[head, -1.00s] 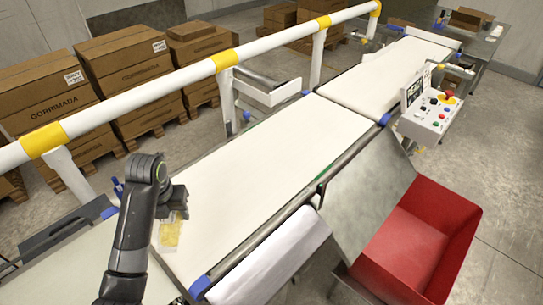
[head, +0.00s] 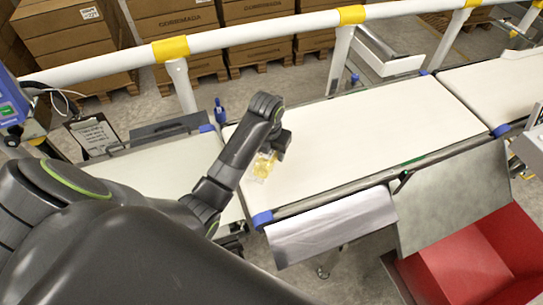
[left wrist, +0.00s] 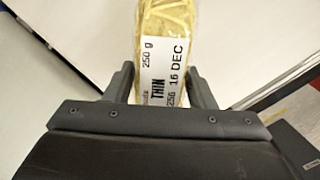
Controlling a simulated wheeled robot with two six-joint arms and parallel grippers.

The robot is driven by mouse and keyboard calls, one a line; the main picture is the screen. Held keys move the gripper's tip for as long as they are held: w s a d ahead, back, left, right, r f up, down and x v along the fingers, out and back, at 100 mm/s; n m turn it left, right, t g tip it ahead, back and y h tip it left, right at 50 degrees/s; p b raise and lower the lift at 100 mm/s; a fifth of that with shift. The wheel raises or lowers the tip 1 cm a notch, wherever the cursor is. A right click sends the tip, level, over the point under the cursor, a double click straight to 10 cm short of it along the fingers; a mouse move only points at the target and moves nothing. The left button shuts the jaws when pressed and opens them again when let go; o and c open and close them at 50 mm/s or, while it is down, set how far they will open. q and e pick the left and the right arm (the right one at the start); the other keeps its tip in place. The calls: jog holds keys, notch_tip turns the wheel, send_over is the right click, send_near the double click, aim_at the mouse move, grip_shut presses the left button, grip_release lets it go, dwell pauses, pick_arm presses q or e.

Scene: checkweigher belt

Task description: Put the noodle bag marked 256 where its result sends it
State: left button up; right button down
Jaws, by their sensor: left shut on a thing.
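The noodle bag (head: 261,167) is a small clear pack of yellow noodles at the left end of the middle white belt. In the left wrist view the bag (left wrist: 168,48) has a white label reading 250 g, THIN, 16 DEC and 256. My left gripper (head: 274,150) is shut on the bag, one finger on each side of its labelled end. I cannot tell whether the bag touches the belt. The red bin (head: 468,270) stands at the lower right, below a sloping metal plate (head: 452,200). My right gripper is not in view.
The middle white belt (head: 370,125) is clear to the right of the bag. Another belt (head: 495,88) continues at right. A white rail (head: 250,32) with yellow bands runs behind. A clipboard (head: 92,134) is at left.

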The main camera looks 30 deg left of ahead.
pick_arm(q)
jog(key=shift+f, duration=1.6)
jog(key=o, duration=0.8)
jog(key=shift+f, duration=0.1)
jog(key=o, duration=0.5)
jog(key=shift+c, duration=0.2)
jog(key=shift+r, duration=0.2)
